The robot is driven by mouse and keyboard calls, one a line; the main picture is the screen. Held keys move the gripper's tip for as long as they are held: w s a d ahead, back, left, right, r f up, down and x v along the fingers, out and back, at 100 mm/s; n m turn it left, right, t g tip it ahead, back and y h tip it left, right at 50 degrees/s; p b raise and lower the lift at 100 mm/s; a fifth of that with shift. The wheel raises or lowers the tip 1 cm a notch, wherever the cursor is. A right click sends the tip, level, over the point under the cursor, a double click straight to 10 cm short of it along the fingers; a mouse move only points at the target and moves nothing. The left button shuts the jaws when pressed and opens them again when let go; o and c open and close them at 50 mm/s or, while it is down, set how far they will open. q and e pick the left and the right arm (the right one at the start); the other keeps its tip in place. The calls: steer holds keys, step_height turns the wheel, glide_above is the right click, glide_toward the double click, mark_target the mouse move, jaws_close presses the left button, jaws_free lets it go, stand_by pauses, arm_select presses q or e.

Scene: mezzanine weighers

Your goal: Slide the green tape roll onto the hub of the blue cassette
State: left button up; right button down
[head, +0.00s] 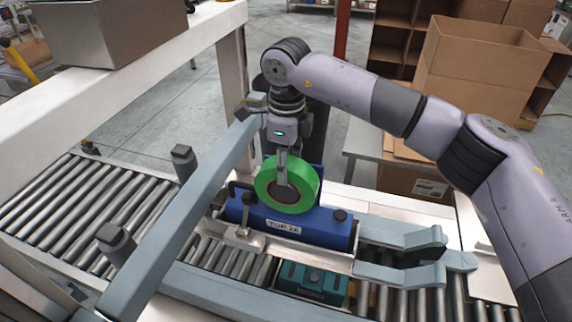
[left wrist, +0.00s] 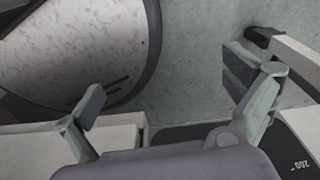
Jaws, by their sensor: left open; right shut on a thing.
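The green tape roll (head: 308,188) stands upright in the head view, its open middle facing me. My right gripper (head: 283,180) is shut on its upper rim from above. The blue cassette (head: 318,231), with a label on its front, sits in a metal holder over the roller conveyor. The roll overlaps the cassette's upper part in the picture. I cannot make out the hub, nor tell whether the roll is around it or in front of it. My left gripper (left wrist: 175,105) is open and empty in the left wrist view, its fingers wide apart over the floor.
Roller conveyor (head: 75,207) runs at the left and under the holder. A grey rail (head: 185,215) crosses diagonally left of the cassette. A teal box (head: 311,283) sits below the cassette. Grey forked arms (head: 400,272) reach in from the right. Cardboard boxes (head: 478,75) stand behind.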

steer(key=shift+f+b, duration=0.1)
steer(key=shift+b, duration=0.2)
stand_by(0.4)
steer(key=c, duration=0.9)
jaws_free()
